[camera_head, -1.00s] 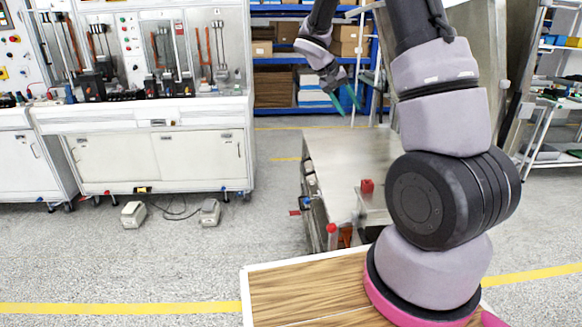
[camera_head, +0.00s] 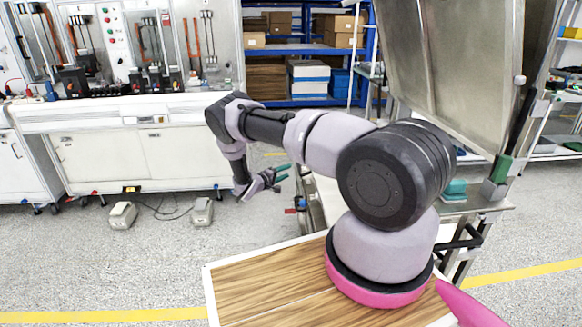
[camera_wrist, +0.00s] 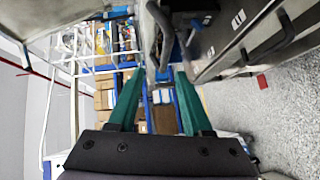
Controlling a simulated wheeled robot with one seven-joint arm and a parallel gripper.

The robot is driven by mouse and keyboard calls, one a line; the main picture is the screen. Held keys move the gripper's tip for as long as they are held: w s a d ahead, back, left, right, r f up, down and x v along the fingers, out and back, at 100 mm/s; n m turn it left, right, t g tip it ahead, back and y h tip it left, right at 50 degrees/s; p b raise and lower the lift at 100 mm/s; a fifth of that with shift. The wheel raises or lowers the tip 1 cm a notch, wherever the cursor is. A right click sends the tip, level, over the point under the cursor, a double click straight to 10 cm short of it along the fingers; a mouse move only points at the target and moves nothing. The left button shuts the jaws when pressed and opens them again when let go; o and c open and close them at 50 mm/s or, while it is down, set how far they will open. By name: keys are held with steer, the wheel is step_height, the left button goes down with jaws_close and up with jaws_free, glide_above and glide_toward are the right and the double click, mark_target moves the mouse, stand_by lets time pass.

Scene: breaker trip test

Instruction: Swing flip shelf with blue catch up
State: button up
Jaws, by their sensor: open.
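My gripper (camera_head: 268,181) is open and empty, low beside the left side of a metal workbench (camera_head: 333,195) in the head view. Its two green fingers stand apart in the wrist view (camera_wrist: 156,76). A small blue part (camera_head: 302,203), which may be the blue catch, is on the bench's left side, just right of and below my fingers, apart from them. The flip shelf itself I cannot make out for sure; my arm hides much of the bench. The wrist view shows a metal side with dark handles (camera_wrist: 270,40) to the right of the fingers.
A large tilted metal panel (camera_head: 455,65) stands at the right, with a teal block (camera_head: 455,188) below it. A white cabinet bench (camera_head: 130,150) is on the left, with two pedals (camera_head: 122,214) on the floor. Blue shelving (camera_head: 308,48) holds boxes behind. Open floor lies left of the workbench.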

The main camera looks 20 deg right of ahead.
mark_target(299, 166)
steer(key=shift+t, duration=0.3)
steer(key=x, duration=0.7)
steer(key=f+x, duration=0.1)
steer(key=x, duration=0.2)
steer(key=shift+w+d+f, duration=0.1)
steer(key=shift+w+d, duration=0.05)
steer(key=shift+w, duration=0.2)
steer(key=shift+c, duration=0.3)
jaws_close()
stand_by(0.5)
